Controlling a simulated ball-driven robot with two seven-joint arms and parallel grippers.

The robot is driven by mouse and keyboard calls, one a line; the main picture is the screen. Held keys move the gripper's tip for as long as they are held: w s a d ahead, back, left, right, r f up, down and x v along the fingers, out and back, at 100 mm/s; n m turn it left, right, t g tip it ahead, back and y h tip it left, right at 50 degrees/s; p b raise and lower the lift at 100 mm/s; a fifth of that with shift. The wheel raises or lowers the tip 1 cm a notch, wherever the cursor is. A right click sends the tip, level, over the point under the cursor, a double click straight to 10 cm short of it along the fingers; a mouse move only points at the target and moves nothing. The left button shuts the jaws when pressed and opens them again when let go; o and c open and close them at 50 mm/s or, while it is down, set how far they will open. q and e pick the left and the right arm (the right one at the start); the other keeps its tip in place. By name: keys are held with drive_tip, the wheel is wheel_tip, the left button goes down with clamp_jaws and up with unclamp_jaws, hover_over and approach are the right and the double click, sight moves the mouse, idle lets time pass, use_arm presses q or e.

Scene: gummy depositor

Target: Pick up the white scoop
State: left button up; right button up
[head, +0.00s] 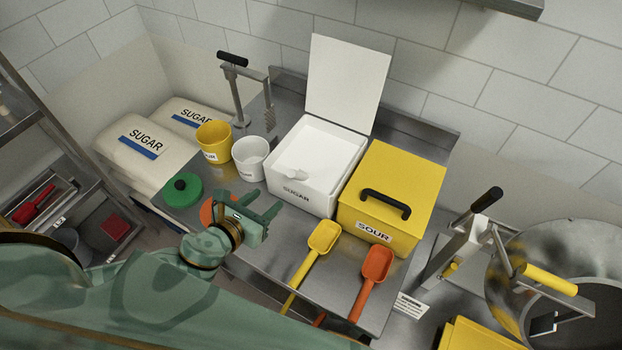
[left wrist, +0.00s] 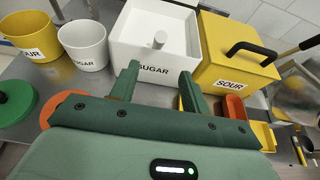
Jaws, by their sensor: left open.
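The white scoop (head: 296,174) lies in the open white SUGAR bin (head: 288,190), near its front left. Its handle (left wrist: 160,39) sticks up inside the bin in the left wrist view; the rest is hard to tell from the white contents and walls. My left gripper (head: 266,203) is open and empty, in front of the bin and apart from the scoop. In the left wrist view its two fingers (left wrist: 158,75) point toward the bin's front wall. My right gripper is not in view.
The bin's white lid (head: 347,82) stands raised behind it. A closed yellow SOUR box (head: 400,185) stands at its right. A white cup (head: 249,157) and yellow cup (head: 213,140) stand left. A yellow scoop (head: 312,255) and orange scoop (head: 373,270) lie in front.

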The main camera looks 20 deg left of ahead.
sight(298, 174)
use_arm(q)
drive_tip(key=b+x, duration=0.1)
drive_tip(key=x, duration=1.4)
drive_tip(key=shift+w+d+f, duration=0.1)
drive_tip(key=shift+w+f, duration=0.05)
drive_tip(key=shift+w, duration=0.25)
clamp_jaws()
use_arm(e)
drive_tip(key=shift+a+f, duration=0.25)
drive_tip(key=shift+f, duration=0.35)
